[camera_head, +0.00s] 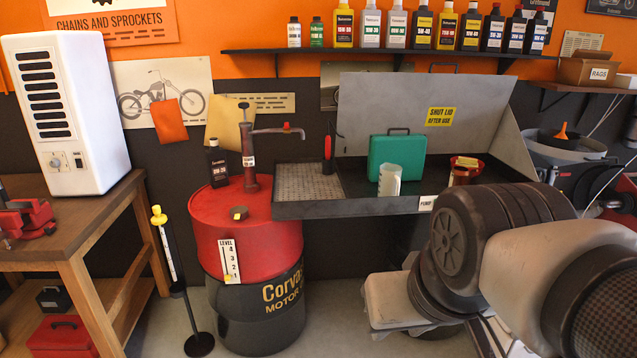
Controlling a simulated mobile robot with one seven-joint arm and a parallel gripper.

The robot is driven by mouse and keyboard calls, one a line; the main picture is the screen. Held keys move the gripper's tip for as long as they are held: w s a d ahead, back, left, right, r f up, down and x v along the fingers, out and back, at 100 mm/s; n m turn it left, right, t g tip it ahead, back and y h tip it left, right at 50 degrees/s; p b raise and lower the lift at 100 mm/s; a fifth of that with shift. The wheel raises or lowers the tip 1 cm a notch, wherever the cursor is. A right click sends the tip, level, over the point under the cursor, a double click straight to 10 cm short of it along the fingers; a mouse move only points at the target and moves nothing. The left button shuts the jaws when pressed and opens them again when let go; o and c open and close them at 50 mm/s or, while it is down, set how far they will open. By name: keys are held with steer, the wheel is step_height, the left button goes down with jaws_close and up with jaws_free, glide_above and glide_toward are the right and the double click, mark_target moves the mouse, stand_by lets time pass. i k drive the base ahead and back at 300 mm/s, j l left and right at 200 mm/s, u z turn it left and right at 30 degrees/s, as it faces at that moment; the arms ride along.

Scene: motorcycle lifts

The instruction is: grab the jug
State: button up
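The jug (389,180) is a whitish, cup-like vessel. It stands upright in the dark tray of the wash station (345,208), near the tray's front edge. It is in front of a teal case (397,157) and covers part of that case's lower front. Links of my arm fill the lower right of the view, to the right of and nearer than the jug. I cannot make out my gripper's fingers, and nothing of mine touches the jug.
A red funnel-like container (463,170) stands right of the jug, and a red-handled tool (328,155) stands left. The raised lid (380,105) is behind. A red-topped drum (248,225) with a pump (250,160) and bottle (217,163) adjoins the tray's left end. A bottle shelf (270,51) hangs above.

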mark_target(390, 174)
steer(key=i+l+z, duration=0.2)
steer(key=i, duration=0.75)
steer(key=i+z, duration=0.2)
steer(key=i, duration=0.7)
steer(key=i+j+z, duration=0.2)
steer(key=i, duration=0.75)
